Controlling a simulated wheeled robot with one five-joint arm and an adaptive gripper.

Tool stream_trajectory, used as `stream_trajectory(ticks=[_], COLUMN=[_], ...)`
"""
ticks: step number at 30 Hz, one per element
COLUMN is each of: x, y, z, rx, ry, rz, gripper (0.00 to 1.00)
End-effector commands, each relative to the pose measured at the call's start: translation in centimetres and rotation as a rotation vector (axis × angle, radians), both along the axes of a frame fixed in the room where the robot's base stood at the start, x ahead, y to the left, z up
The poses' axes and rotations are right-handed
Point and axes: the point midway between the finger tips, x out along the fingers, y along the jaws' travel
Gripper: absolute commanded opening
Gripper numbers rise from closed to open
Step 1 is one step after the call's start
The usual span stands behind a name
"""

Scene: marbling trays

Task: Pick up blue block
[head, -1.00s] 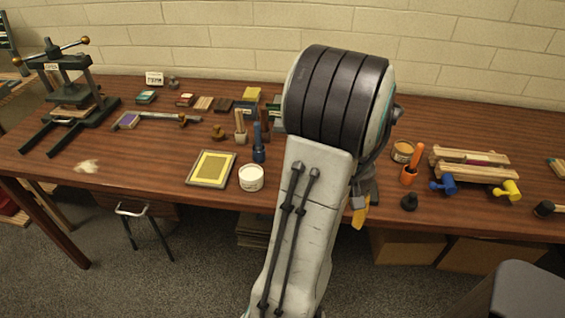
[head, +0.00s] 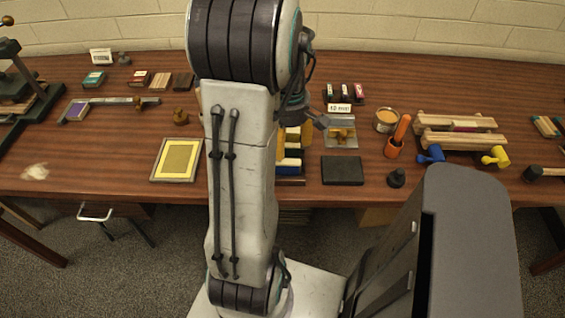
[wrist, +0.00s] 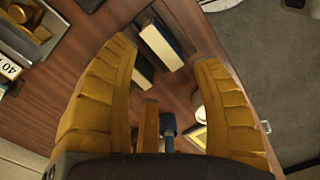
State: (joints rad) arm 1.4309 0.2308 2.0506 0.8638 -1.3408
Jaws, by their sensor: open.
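The blue block (head: 289,167) shows in the head view, partly hidden behind my arm, in a row with cream and dark blocks near the table's front edge. In the wrist view a cream block with a narrow dark blue side (wrist: 179,38) lies beyond my fingertips; I cannot tell whether that blue side is a separate block. My gripper (wrist: 165,55) is open, with its tan fingers apart and nothing held between them. The gripper is mostly hidden behind my arm in the head view.
A black slab (head: 342,171) lies right of the blocks, with a brass piece on a plate behind it. An orange-handled tool (head: 397,135) and wooden clamp bars (head: 457,132) stand further right. A yellow framed screen (head: 178,160) lies left.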

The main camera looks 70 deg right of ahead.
Motion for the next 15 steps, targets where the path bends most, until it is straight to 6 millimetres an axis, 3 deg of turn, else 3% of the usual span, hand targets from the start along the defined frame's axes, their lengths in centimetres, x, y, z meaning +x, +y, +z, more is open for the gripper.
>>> stream_trajectory(ticks=[15], x=[0.00], y=[-0.07], z=[-0.12], rx=[-0.003], ry=[-0.001], rz=[0.385], gripper=[0.59])
